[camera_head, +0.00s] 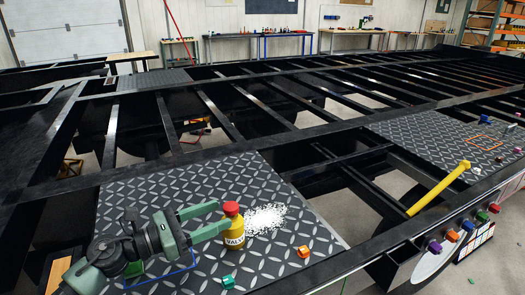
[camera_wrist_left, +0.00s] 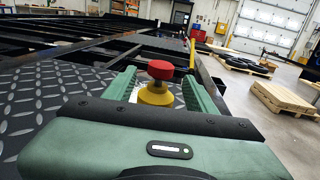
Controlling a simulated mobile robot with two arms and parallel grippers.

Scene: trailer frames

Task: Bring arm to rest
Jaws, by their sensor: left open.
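My left gripper (camera_head: 222,214) reaches in from the lower left over a black diamond-plate panel (camera_head: 165,187). Its green fingers are open and spread apart. A yellow bottle with a red cap (camera_head: 234,232) stands upright on the panel at the fingertips; its label is only partly readable. In the left wrist view the bottle (camera_wrist_left: 156,95) shows between the two open fingers of the left gripper (camera_wrist_left: 158,82). I cannot tell whether a finger touches it. My right gripper is not in view.
White granules (camera_head: 265,219) lie spilled beside the bottle. An orange cube (camera_head: 303,251) and a teal cube (camera_head: 228,282) are near the panel's front edge. Dark trailer beams with open gaps surround the panel. A yellow bar (camera_head: 438,188) slants at the right.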

